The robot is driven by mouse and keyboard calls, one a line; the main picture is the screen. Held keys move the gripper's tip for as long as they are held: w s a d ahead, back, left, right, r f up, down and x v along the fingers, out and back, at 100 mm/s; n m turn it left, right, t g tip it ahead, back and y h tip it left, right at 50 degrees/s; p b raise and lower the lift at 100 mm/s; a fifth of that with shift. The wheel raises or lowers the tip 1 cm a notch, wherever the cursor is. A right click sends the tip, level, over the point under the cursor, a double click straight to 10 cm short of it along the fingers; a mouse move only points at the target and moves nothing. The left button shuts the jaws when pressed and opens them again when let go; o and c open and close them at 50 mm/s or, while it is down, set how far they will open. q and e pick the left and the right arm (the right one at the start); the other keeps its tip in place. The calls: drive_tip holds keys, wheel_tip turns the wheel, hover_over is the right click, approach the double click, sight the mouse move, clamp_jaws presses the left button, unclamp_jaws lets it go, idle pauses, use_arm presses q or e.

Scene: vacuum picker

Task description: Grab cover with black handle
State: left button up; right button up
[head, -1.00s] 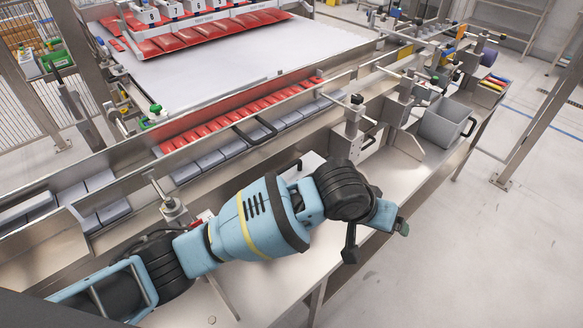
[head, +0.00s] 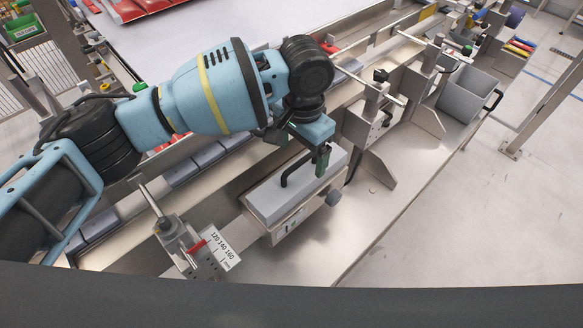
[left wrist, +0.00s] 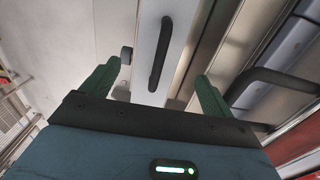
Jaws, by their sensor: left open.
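The cover (head: 275,200) is a light grey lid on a metal box at the middle of the bench, with a black bar handle (head: 293,167) on top. In the left wrist view the cover (left wrist: 146,35) lies ahead of the fingers, and its handle (left wrist: 160,53) shows between them. My left gripper (head: 321,160) is above the right part of the cover in the head view. In the left wrist view its green fingers (left wrist: 159,70) are wide apart and empty, one on each side of the handle, with no contact visible. My right gripper is not in view.
A metal clamp post (head: 372,110) stands close to the right of the cover. A scale plate with a clamp (head: 220,248) is at front left. A grey bin (head: 465,95) is at far right. A second black handle (left wrist: 270,80) shows at right in the wrist view.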

sight(302, 171)
use_arm(q)
drive_tip(key=shift+s+d+f, duration=0.1)
drive_tip(key=shift+s+f, duration=0.05)
drive_tip(key=shift+f, duration=1.2)
wheel_tip(302, 171, down, 5)
drive_tip(key=shift+f, duration=0.1)
drive_tip(key=c, duration=1.3)
